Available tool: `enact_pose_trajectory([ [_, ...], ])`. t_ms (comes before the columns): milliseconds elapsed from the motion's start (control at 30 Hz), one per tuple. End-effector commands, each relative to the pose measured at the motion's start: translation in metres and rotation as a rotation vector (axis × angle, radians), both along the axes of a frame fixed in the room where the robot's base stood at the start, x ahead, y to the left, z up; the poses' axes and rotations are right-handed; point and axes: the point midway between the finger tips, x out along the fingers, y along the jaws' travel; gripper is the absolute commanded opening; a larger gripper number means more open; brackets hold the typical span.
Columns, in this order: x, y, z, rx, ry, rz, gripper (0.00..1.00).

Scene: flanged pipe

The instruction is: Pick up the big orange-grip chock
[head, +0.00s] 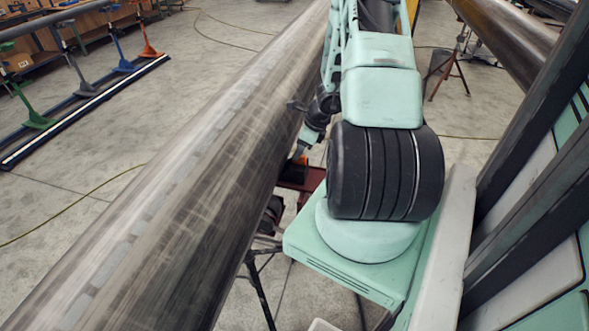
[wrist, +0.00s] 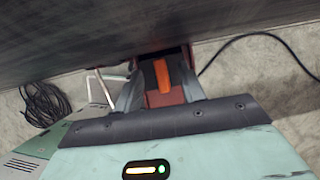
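The big orange-grip chock (wrist: 161,76) shows in the wrist view as a dark block with an orange grip strip, close under the big pipe. My gripper (wrist: 162,84) has its two grey fingers apart, one on each side of the orange grip, with a gap to the strip. I see no finger pressed on it. In the head view my gripper (head: 298,153) is low beside the pipe's right side, with a small bit of orange at its tip. Most of the chock is hidden there by my arm and the pipe.
The big steel pipe (head: 190,190) runs diagonally just left of my arm. A red-brown support (head: 303,178) on dark legs stands under it. A coiled dark cable (wrist: 45,102) lies on the floor. A rack with coloured stands (head: 95,95) is far left.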

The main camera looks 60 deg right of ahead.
Motion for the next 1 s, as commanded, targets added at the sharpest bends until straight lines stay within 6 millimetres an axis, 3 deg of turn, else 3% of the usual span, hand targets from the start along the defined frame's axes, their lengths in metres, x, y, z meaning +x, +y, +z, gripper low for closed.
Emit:
enact_pose_trajectory([
  [200, 0.010, 0.004, -0.026, 0.001, 0.000, -0.001, 0.40],
  [500, 0.012, 0.004, -0.031, -0.001, 0.000, 0.000, 0.40],
  [667, 0.012, 0.004, -0.030, -0.001, 0.000, 0.000, 0.00],
  [1000, 0.012, 0.003, -0.030, -0.001, 0.000, 0.000, 0.00],
])
